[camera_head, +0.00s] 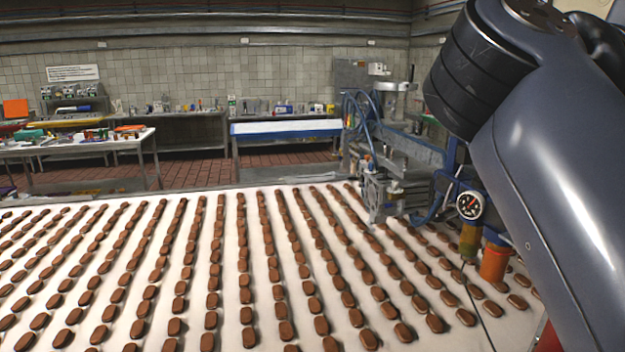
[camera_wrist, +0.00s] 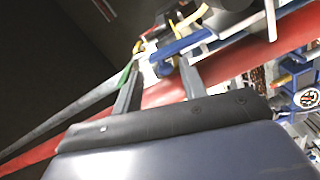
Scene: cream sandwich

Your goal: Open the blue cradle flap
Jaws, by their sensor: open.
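In the wrist view, my gripper (camera_wrist: 158,66) is open, its two dark fingers apart. A blue bar-like part (camera_wrist: 184,43), which may be the blue cradle flap, lies just beyond the fingertips. The right fingertip overlaps its lower edge in the picture; I cannot tell whether they touch. Nothing is clearly held between the fingers. I cannot tell whether the flap is open or shut. In the head view my arm fills the right side, and neither my gripper nor a clear flap shows.
A red rail (camera_wrist: 235,62) runs behind the fingers in the wrist view. A pressure gauge (camera_head: 470,205) and an orange-brown cylinder (camera_head: 494,262) stand close to my arm. A metal depositing machine (camera_head: 385,190) stands over a white conveyor (camera_head: 235,338) with rows of brown biscuits.

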